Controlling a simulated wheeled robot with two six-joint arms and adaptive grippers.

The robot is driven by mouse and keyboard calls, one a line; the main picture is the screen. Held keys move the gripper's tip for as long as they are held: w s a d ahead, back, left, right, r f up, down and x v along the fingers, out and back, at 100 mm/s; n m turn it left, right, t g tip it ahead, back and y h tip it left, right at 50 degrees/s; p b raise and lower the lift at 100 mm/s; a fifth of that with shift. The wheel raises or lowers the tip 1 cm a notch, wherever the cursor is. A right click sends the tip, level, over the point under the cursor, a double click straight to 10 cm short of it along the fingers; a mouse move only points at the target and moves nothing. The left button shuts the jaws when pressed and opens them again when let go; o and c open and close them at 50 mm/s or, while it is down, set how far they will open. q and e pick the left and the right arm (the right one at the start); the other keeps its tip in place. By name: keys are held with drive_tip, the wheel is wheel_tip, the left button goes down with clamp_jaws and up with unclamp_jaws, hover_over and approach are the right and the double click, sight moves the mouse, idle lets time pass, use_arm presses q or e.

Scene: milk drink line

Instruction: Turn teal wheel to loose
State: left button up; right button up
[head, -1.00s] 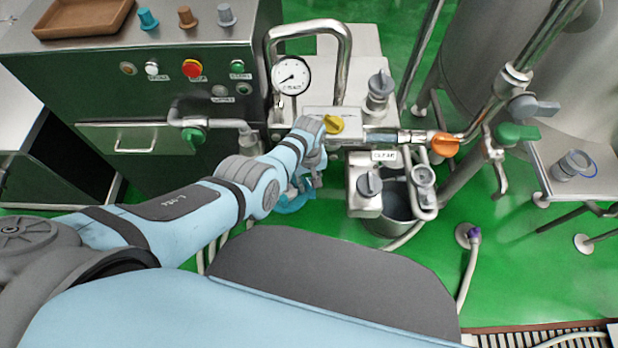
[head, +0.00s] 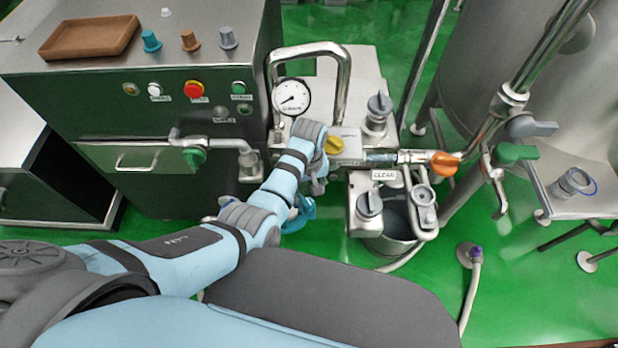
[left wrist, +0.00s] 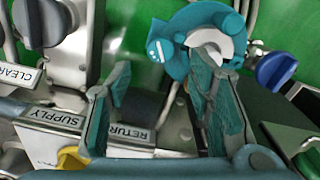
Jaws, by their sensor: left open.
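The teal wheel (head: 300,214) shows in the head view low beside the steel unit, partly hidden by my left arm. In the left wrist view the teal wheel (left wrist: 181,52) has a pale hub and lies at the top, beyond the fingers. My left gripper (left wrist: 160,88) is open, with nothing between its fingers. Its right finger overlaps the wheel's lower edge in that view; I cannot tell whether they touch. In the head view my left gripper (head: 318,182) is just above and right of the wheel, mostly hidden by its own wrist. My right gripper is not in view.
A yellow knob (head: 334,145) is close beside my left wrist. A pressure gauge (head: 291,97), a steel pipe loop (head: 345,75) and an orange handle (head: 444,163) surround it. A blue handle (left wrist: 275,69) and a SUPPLY label (left wrist: 53,117) show near the fingers.

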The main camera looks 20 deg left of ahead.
sight(309, 201)
use_arm(q)
wheel_tip(309, 201, up, 6)
idle(0.5)
